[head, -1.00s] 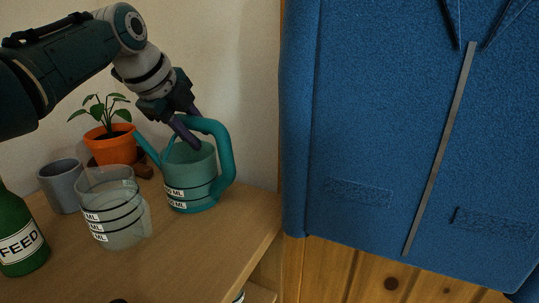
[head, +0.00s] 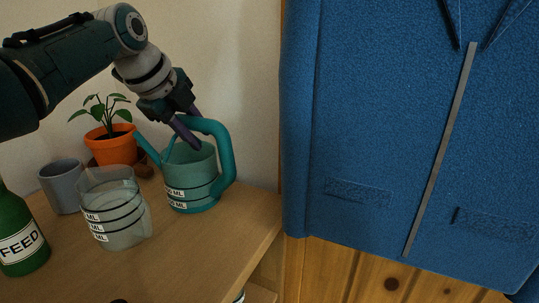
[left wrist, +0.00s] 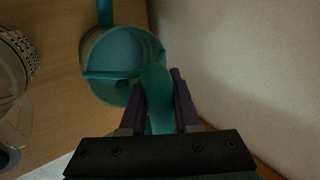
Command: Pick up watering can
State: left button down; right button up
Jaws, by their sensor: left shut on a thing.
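The teal watering can (head: 190,178) stands upright on the wooden shelf, with its spout to the left and its large handle arching over the top and down the right side. It also shows from above in the left wrist view (left wrist: 118,52). My left gripper (head: 188,136) reaches down from the upper left to the top of the handle. In the left wrist view, the gripper's dark fingers (left wrist: 164,96) lie on both sides of the teal handle, shut on it. The can's base appears to rest on the shelf. My right gripper is not in view.
A clear measuring jug (head: 115,210) stands close left of the can on the shelf (head: 190,250). A grey cup (head: 62,188), a green FEED bottle (head: 20,238) and an orange potted plant (head: 112,147) are further left. A blue jacket (head: 400,120) hangs at right.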

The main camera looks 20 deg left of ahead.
pick_arm(q)
notch_tip(320, 180, up, 20)
jog(key=p, duration=0.3)
jog(key=shift+r, duration=0.1)
dwell(0.7)
